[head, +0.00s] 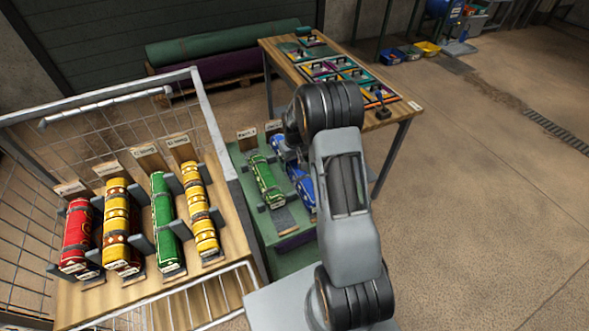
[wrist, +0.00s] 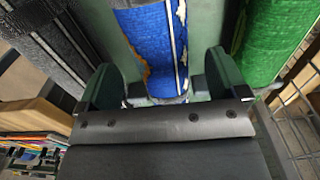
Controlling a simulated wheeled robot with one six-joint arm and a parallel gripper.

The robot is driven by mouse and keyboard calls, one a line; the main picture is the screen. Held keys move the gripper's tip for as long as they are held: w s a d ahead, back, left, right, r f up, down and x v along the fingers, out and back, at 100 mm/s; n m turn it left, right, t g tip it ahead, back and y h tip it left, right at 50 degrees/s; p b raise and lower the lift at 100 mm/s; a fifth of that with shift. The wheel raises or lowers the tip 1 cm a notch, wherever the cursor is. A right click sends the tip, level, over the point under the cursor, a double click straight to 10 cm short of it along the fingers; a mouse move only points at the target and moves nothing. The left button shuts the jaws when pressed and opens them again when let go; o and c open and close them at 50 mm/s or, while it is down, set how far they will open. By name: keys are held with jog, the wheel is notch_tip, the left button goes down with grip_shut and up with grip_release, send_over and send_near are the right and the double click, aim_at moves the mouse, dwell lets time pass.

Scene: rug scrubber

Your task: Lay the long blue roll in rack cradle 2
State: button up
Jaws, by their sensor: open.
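The blue roll (head: 304,187) lies on the green rack (head: 251,215), to the right of a short green roll; my arm hides part of it. In the wrist view the blue roll (wrist: 150,42) runs between the two fingers of my gripper (wrist: 160,84). My gripper is open, one finger on each side of the roll's near end; I cannot tell whether they touch it. The gripper is hidden behind my arm in the head view. Two label boards stand at the rack's far end; I cannot read their numbers for sure.
A green roll (head: 264,181) lies beside the blue one on the rack. A wire-sided cart (head: 215,135) at left holds red, yellow and green rolls in cradles. A wooden table (head: 396,110) with small framed samples stands behind. Open floor lies at right.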

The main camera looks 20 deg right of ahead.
aim_at(295, 165)
notch_tip(295, 165, up, 6)
jog(key=shift+r, duration=0.15)
jog(key=s+a+r+t, duration=0.2)
jog(key=s+a+r, duration=0.4)
jog(key=s+r, duration=0.4)
jog(key=s+a+r, duration=0.2)
jog(key=s, duration=0.4)
jog(key=s+a+r+t, duration=0.1)
jog(key=s+a+r, duration=0.1)
jog(key=s, duration=0.4)
jog(key=shift+s+a, duration=0.35)
jog(key=shift+a, duration=0.3)
notch_tip(295, 165, up, 2)
jog(key=shift+r+t+p, duration=0.1)
jog(key=shift+t+p, duration=0.2)
jog(key=shift+p, duration=0.4)
jog(key=shift+c, duration=0.3)
